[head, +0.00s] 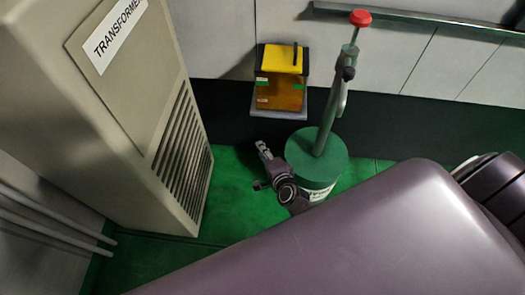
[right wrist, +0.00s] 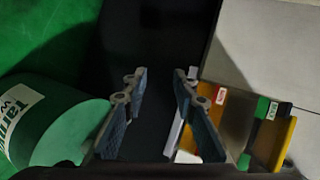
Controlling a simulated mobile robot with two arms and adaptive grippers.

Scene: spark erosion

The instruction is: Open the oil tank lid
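A small amber box with a yellow lid (head: 278,59) and a black handle on the lid stands against the back wall; it looks like the oil tank (head: 280,94). The lid lies flat on top and appears shut. In the right wrist view, part of the tank's orange body (right wrist: 208,115) and yellow edge (right wrist: 284,143) show at the right, partly behind a finger. My right gripper (head: 263,149) is below and in front of the tank, apart from it. In the right wrist view its two fingers (right wrist: 157,90) are spread with nothing between them. My left gripper is not in view.
A green cylinder (head: 320,152) with a red-topped pump handle (head: 360,18) stands close beside my right gripper; it also shows in the right wrist view (right wrist: 62,128). A beige transformer cabinet (head: 130,110) stands at the left. Green floor (head: 232,185) is clear between them.

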